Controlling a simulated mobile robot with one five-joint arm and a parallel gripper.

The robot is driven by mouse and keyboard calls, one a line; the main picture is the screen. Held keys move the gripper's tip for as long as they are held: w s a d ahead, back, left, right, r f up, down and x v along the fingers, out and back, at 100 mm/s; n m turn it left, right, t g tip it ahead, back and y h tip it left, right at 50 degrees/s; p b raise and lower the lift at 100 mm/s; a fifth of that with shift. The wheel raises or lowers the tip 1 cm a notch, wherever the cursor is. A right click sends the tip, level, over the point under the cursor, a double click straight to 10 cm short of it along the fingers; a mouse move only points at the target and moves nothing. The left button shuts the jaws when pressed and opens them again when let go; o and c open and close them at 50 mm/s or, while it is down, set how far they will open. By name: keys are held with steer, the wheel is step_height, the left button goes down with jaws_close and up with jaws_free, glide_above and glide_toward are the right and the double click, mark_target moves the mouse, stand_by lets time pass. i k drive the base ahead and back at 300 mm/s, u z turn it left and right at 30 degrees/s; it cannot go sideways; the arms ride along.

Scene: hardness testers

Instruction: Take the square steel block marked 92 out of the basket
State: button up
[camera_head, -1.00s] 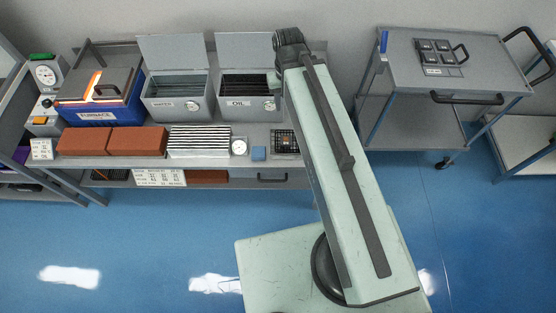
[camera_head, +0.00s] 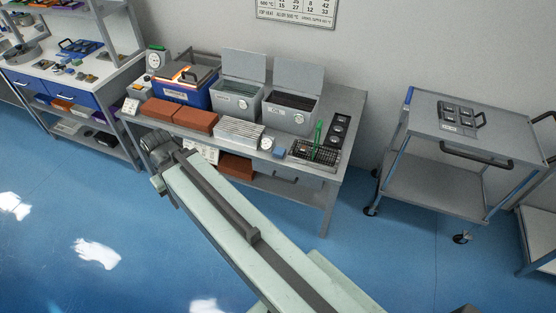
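A dark wire basket (camera_head: 328,157) sits at the front right end of the grey workbench. Small pale pieces show inside it, too small to tell apart, and no 92 mark can be read. A green upright handle (camera_head: 319,134) stands at the basket; I cannot tell whether it is in it or behind it. My arm reaches from the bottom of the view up to the left and ends in a dark joint in front of the bench's left part. My gripper is not in view.
A grey cart (camera_head: 470,137) stands right, with blue floor between.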

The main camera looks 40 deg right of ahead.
mark_target(303, 148)
steer(key=u, duration=0.05)
steer(key=i, duration=1.8)
steer(key=z, duration=0.35)
steer(key=k, duration=0.75)
steer(key=z, duration=0.25)
steer(key=i, duration=0.8)
steer(key=u, duration=0.05)
